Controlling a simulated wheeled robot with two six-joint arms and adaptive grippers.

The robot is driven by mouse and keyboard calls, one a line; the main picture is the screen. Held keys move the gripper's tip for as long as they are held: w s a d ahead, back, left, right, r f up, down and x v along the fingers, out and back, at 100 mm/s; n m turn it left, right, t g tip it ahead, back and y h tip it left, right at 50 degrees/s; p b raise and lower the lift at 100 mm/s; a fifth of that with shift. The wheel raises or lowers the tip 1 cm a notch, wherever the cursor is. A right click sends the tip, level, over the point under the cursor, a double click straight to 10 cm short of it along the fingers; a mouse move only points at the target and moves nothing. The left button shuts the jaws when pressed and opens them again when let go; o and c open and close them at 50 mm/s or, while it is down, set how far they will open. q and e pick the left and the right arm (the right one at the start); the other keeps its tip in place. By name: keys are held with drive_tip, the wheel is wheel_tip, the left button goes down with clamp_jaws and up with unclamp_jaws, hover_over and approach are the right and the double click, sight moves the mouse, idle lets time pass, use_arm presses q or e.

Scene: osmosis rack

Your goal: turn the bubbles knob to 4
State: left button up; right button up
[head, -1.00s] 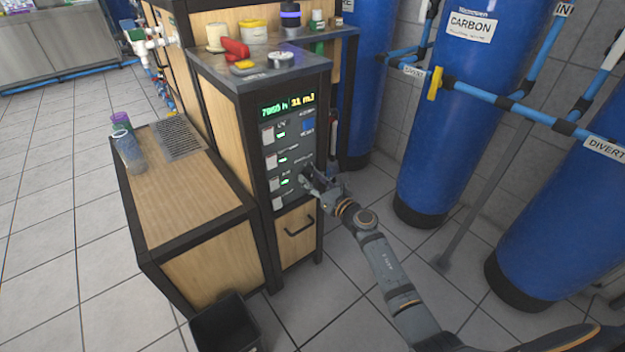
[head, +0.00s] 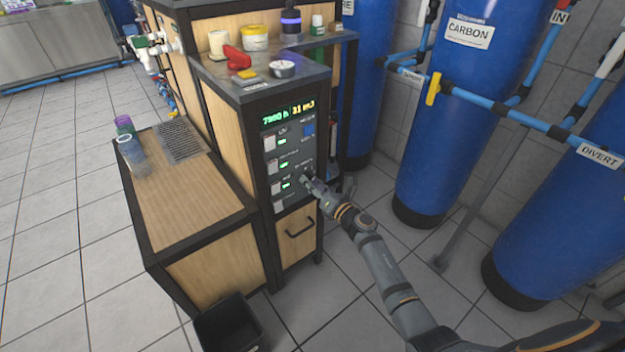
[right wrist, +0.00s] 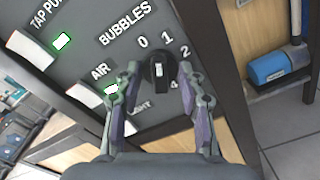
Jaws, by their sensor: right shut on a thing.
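The bubbles knob (right wrist: 158,72) is dark with a white mark, on the grey panel (right wrist: 85,62) under the word BUBBLES in the right wrist view. Digits 0, 1, 2 and 4 show around it; the spot for 3 is hidden by a finger. I cannot tell surely which digit the mark points at. My right gripper (right wrist: 159,68) has one finger on each side of the knob and is shut on it. In the head view my right gripper (head: 306,183) is at the lower right of the panel, which hides the knob's detail. My left gripper is not in view.
Lit switches run down the panel, below a green and yellow display (head: 288,115). Jars and a red tool (head: 236,58) stand on the cabinet top. A black bin (head: 228,325) is on the floor, and blue tanks (head: 448,120) stand at the right.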

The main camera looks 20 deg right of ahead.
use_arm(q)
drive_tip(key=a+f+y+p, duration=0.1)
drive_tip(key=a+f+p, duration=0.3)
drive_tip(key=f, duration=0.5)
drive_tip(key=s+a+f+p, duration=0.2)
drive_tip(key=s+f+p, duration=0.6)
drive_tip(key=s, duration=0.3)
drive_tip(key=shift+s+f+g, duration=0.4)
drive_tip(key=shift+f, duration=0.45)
use_arm(e)
drive_tip(key=shift+m, duration=15.1)
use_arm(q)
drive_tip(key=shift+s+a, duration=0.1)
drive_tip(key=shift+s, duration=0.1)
use_arm(e)
drive_tip(key=o, duration=0.9)
